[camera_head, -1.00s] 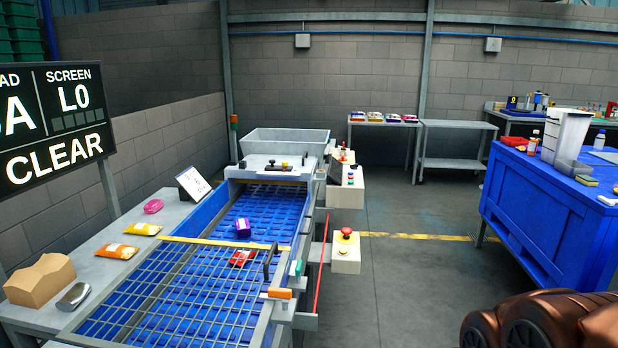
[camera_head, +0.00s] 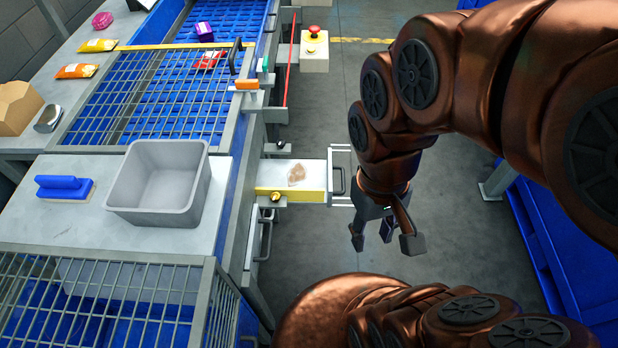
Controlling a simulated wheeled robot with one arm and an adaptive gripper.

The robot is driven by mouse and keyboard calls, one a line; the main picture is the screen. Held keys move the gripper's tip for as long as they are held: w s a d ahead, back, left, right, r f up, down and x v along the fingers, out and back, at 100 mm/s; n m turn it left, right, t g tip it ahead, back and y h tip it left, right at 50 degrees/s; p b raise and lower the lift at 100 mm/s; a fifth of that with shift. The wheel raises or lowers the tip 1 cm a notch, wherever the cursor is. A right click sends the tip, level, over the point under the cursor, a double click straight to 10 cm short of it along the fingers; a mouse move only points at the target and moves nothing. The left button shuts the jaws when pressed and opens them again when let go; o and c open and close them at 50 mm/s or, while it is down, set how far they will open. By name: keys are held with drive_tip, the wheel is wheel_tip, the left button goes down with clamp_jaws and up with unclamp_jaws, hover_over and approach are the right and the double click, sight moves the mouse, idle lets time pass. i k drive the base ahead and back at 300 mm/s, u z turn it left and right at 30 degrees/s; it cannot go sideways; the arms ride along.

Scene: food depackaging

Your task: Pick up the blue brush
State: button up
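The blue brush (camera_head: 65,188) has a raised blue handle on a flat base. It lies on the light worktop (camera_head: 150,232) at the left, beside a grey bin. My gripper (camera_head: 382,243) hangs over the floor, right of the machine and well apart from the brush. Its dark fingers are spread open and nothing shows between them.
The grey bin (camera_head: 160,185) stands right of the brush. A mesh guard (camera_head: 100,290) lies in front of the worktop. A drawer with a yellow front (camera_head: 290,192) juts toward my gripper. Grey floor is clear around my gripper.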

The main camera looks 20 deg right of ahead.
sight(68, 188)
drive_tip(key=u, duration=1.6)
drive_tip(key=k, duration=1.05)
drive_tip(key=z, duration=1.25)
drive_tip(key=i, duration=0.5)
drive_tip(key=u, duration=1.45)
